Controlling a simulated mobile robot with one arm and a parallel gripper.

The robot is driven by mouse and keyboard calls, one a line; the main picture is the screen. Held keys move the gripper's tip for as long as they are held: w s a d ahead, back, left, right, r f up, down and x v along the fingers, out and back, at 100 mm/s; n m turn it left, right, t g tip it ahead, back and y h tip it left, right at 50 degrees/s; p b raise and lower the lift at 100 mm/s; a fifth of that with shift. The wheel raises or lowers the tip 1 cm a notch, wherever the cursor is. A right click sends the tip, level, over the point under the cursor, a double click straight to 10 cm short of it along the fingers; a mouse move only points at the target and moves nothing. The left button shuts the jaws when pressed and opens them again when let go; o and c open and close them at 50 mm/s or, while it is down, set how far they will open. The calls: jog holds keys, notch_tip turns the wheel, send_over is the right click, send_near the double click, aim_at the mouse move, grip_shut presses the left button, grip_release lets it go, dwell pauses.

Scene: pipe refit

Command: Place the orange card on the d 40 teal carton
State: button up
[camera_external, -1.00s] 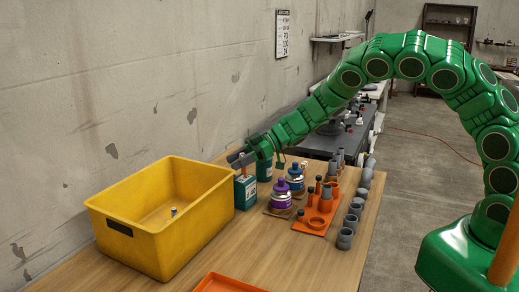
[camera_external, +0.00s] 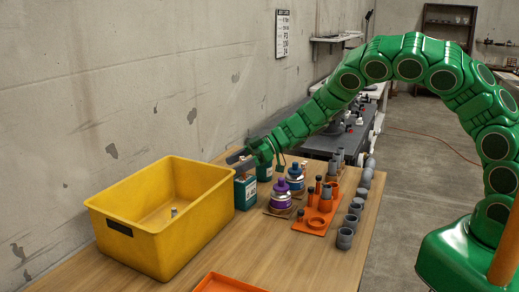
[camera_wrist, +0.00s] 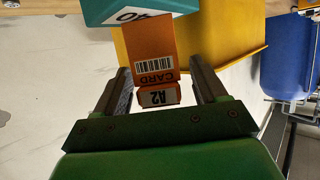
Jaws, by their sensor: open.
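In the wrist view the orange card (camera_wrist: 153,50), with a barcode and "CARD A2" label, lies between my gripper's fingers (camera_wrist: 159,68). The fingers are open, with a gap on each side of the card. The card's far end meets the teal carton marked 40 (camera_wrist: 130,12); whether the carton carries its weight I cannot tell. In the external view my gripper (camera_external: 240,158) is just above the front teal carton (camera_external: 246,193), which stands upright beside the yellow bin. The card cannot be made out there.
The yellow bin (camera_external: 135,232) stands left of the carton. A second teal carton (camera_external: 265,173) is just behind. Purple-capped (camera_external: 280,197) and blue (camera_external: 295,177) bottles, an orange tray with parts (camera_external: 313,226) and grey pipe pieces (camera_external: 345,237) stand to the right. The front table is mostly bare.

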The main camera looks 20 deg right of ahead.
jog(key=v, duration=1.2)
dwell(0.3)
